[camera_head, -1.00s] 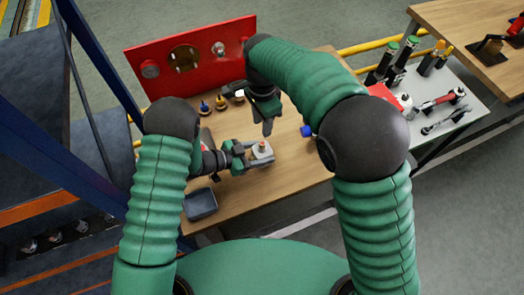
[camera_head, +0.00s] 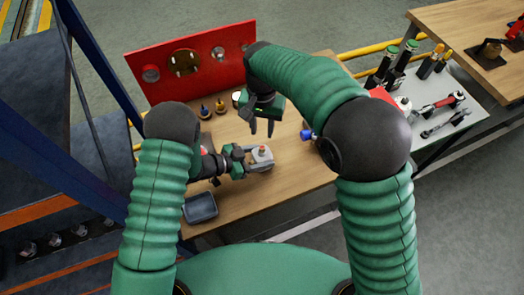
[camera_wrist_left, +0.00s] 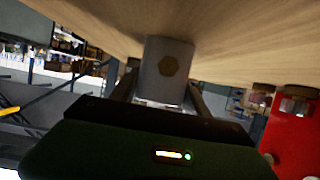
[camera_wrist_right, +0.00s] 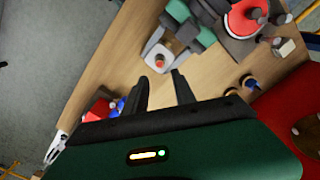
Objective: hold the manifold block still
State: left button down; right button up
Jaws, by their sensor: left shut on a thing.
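The manifold block (camera_head: 264,153) is a small light grey block with a reddish-orange piece on top, over the wooden table. My left gripper (camera_head: 259,163) is shut on it, one finger along each side. The left wrist view shows the block (camera_wrist_left: 160,82) between the fingers, with a brass hex plug on its face. I cannot tell whether it touches the table. My right gripper (camera_head: 262,134) is open and empty, above and behind the block. In the right wrist view the block (camera_wrist_right: 160,57) lies just beyond the open fingertips (camera_wrist_right: 160,76).
A dark tray (camera_head: 201,208) lies at the front left. A blue-ended part (camera_head: 307,134) is right of the block. Bare wood (camera_head: 300,170) lies front right.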

aim_at(262, 147)
jog(key=shift+f+n, duration=0.2)
jog(key=shift+n, duration=0.7)
notch_tip(262, 147, down, 9)
jog(key=shift+r, duration=0.15)
grip_shut()
dwell(0.3)
